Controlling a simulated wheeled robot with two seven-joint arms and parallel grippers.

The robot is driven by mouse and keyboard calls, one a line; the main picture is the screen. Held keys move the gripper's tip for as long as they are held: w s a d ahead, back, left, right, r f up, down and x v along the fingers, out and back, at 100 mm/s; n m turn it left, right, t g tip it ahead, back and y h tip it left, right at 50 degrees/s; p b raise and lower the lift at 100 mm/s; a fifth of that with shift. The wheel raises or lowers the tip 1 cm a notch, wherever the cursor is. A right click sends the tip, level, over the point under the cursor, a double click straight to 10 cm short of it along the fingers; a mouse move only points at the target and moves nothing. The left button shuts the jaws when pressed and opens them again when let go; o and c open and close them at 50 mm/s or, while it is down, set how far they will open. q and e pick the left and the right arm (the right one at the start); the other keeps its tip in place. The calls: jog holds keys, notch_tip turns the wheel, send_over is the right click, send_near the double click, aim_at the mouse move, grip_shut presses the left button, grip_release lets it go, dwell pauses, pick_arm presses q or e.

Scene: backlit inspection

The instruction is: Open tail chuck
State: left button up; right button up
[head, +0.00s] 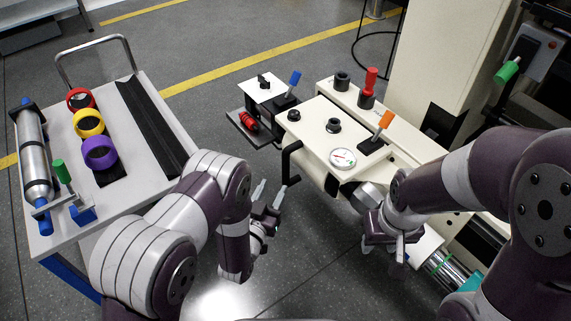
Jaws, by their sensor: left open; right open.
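The cream machine (318,140) stands at the centre right. Its top carries a lever with an orange grip (385,120), a round dial gauge (342,158) and black knobs. A smaller station at its far left end has a lever with a blue grip (295,78). I cannot tell which part is the tail chuck. My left gripper (269,193) is open and empty, left of the machine's near side, by a black bent handle (289,162). My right gripper (388,240) is open at the machine's near side, beside a grey metal cylinder (365,196). My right forearm hides part of the machine.
A trolley (140,178) at left holds red (80,98), yellow (89,122) and purple (100,152) rings and a long metal cylinder (34,155). A red-handled part (370,82) stands on the machine's back. Floor between trolley and machine is clear.

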aim_at(285, 167)
pick_arm(q)
jog(key=b+x, duration=0.1)
jog(key=x, duration=0.2)
jog(key=b+x, duration=0.2)
jog(key=x, duration=0.1)
jog(key=b+x, duration=0.1)
jog(key=x, duration=0.2)
jog(key=shift+w+d+f, duration=0.1)
jog(key=shift+w+f, duration=0.15)
jog(key=shift+f, duration=0.05)
jog(key=shift+w+d+r+b, duration=0.15)
jog(key=shift+w+b, duration=0.15)
jog(key=shift+w, duration=0.2)
grip_shut()
